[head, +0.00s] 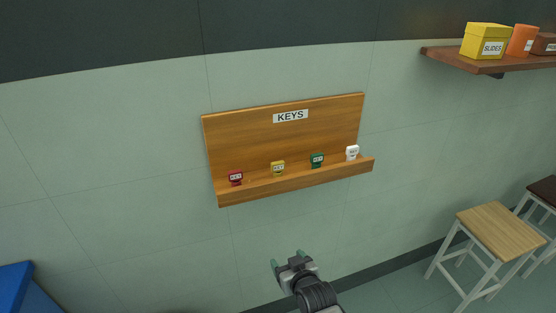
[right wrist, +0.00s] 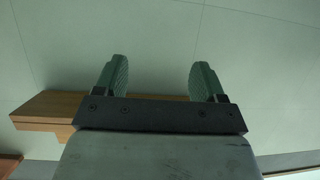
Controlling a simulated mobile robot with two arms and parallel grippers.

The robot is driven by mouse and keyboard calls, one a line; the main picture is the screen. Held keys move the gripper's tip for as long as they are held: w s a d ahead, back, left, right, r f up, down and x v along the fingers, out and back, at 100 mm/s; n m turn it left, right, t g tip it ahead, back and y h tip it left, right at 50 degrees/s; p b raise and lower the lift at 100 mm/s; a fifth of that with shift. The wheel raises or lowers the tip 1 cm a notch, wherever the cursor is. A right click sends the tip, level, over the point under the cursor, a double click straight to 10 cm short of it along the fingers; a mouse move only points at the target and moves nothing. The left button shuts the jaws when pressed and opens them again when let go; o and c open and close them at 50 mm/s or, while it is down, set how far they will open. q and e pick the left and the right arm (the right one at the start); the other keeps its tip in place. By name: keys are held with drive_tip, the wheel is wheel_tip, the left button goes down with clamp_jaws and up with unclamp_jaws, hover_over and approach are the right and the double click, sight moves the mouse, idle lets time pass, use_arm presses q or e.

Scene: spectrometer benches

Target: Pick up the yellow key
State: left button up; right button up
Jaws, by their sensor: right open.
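The yellow key (head: 278,168) sits on the ledge of a wooden key board (head: 260,133) on the wall, second from the left, between a red key (head: 236,178) and a green key (head: 317,160). A white key (head: 352,152) is at the right end. My right gripper (head: 286,258) is below the board in the head view, apart from the keys. In the right wrist view its two green fingers (right wrist: 158,82) are spread with nothing between them. The wooden board (right wrist: 45,108) shows partly behind them; no key is visible there. My left gripper is not in view.
A wall shelf (head: 450,59) at the upper right holds a yellow box (head: 485,41) and an orange box (head: 522,41). A wooden-topped stool (head: 500,227) stands at the lower right. A blue object (head: 20,288) is at the lower left. The wall around the board is clear.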

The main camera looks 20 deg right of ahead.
drive_tip(key=w+d+r+t+p, duration=0.1)
drive_tip(key=w+d+r+t, duration=0.15)
drive_tip(key=r, duration=1.35)
drive_tip(key=t, duration=0.2)
approach(279, 165)
drive_tip(key=s, duration=0.2)
drive_tip(key=shift+m+h, duration=0.3)
drive_tip(key=w, duration=0.1)
drive_tip(key=w+p, duration=0.1)
drive_tip(key=w, duration=0.3)
drive_tip(key=shift+a+r+p, duration=0.35)
drive_tip(key=shift+w, duration=0.45)
drive_tip(key=w+p, duration=0.1)
drive_tip(key=w, duration=0.1)
drive_tip(key=w+p, duration=0.1)
drive_tip(key=w, duration=0.2)
drive_tip(key=shift+w+f, duration=0.1)
drive_tip(key=shift+f, duration=0.15)
drive_tip(key=shift+c, duration=0.3)
